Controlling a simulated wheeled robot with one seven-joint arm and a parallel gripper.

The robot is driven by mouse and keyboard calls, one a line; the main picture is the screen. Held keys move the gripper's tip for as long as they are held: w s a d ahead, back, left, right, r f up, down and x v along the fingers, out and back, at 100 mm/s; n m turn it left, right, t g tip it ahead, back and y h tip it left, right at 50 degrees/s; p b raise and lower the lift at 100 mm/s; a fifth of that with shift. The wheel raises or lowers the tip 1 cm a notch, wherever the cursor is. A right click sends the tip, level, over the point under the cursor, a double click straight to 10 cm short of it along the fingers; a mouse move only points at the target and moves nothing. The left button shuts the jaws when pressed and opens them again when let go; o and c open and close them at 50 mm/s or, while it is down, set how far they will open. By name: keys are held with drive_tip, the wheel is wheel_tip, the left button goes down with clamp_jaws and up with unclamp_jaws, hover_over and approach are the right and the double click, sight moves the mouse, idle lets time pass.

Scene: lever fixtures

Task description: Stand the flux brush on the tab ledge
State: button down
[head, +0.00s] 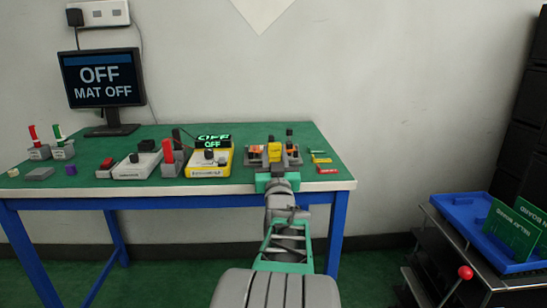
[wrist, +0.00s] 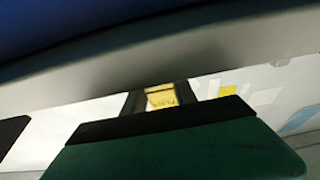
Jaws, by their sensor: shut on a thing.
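My gripper (head: 275,168) is at the front right of the green bench top, reaching over its front edge. It is shut on a yellow block-like piece that I take to be the flux brush (head: 274,151). In the wrist view its yellow lettered face (wrist: 161,98) shows between the two dark fingers. In the head view it stands roughly upright, in front of or against a grey fixture (head: 293,158) with orange parts and a dark knob. I cannot tell whether it touches the fixture. I cannot make out the tab ledge for sure; my gripper and the brush hide part of the fixture.
Left of my gripper stand a yellow-and-white switch box (head: 209,165), a red lever (head: 168,158) and a white box (head: 137,167). Small coloured tags (head: 321,159) lie to the right. A monitor (head: 101,80) reads "OFF, MAT OFF". A cart with a blue tray (head: 460,205) stands far right.

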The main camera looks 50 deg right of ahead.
drive_tip(key=shift+f, duration=0.15)
drive_tip(key=c, duration=1)
unclamp_jaws()
drive_tip(key=shift+o, duration=0.2)
drive_tip(key=shift+r, duration=0.35)
drive_tip(key=v, duration=1.2)
drive_tip(key=shift+f, duration=0.2)
drive_tip(key=shift+s+d, duration=0.1)
